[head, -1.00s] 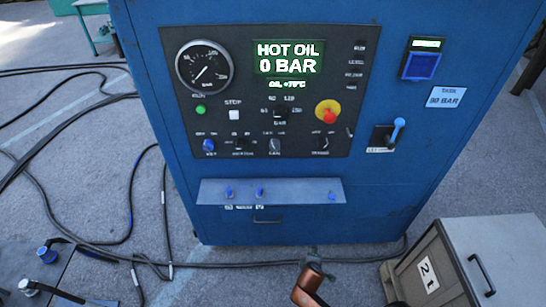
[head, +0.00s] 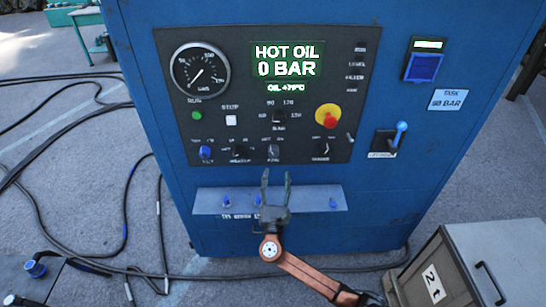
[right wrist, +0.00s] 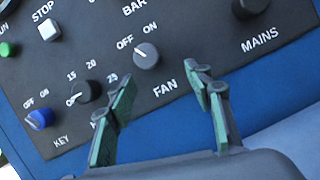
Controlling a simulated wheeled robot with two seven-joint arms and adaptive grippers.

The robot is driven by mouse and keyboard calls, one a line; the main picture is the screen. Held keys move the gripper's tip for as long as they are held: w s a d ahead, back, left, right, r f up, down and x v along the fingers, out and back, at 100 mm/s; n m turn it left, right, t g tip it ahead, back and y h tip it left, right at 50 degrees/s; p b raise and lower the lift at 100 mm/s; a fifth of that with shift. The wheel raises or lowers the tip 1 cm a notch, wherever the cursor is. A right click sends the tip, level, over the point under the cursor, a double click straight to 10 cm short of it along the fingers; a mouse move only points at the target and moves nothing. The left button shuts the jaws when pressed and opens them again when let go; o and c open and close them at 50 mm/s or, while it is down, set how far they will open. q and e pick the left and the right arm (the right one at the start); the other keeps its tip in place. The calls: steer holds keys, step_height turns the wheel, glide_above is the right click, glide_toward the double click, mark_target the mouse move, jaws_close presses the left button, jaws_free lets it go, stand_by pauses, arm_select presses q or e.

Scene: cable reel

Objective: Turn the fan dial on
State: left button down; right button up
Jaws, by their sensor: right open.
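The fan dial (head: 273,151) is a small grey knob low on the black control panel of the blue cabinet. In the right wrist view the fan dial (right wrist: 146,57) shows clearly above its FAN label, with OFF and ON marked over it. Its white mark appears to point up-left, toward OFF. My right gripper (head: 277,178) is open and empty, just below the dial in the head view. In the right wrist view its two green-padded fingers (right wrist: 153,95) reach toward the panel, with the dial beyond the gap between the tips. My left gripper is not in view.
Close by are the mains knob (right wrist: 250,7), the blue key switch (right wrist: 40,119) and a numbered knob (right wrist: 89,92). A red emergency button (head: 328,115) sits above right. A shelf (head: 310,198) with blue valves juts out below the panel. A grey box (head: 440,270) stands at lower right.

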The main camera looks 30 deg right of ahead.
mark_target(274, 156)
steer(key=shift+n+t, duration=0.5)
steer(key=shift+n, duration=0.2)
steer(key=x, duration=0.2)
steer(key=a+x, duration=0.1)
steer(key=x, duration=0.2)
steer(key=r+x, duration=0.1)
steer(key=x, duration=0.2)
steer(key=shift+w, duration=0.4)
steer(key=c, duration=1.2)
steer(key=shift+o, duration=0.2)
steer(key=shift+b, duration=0.3)
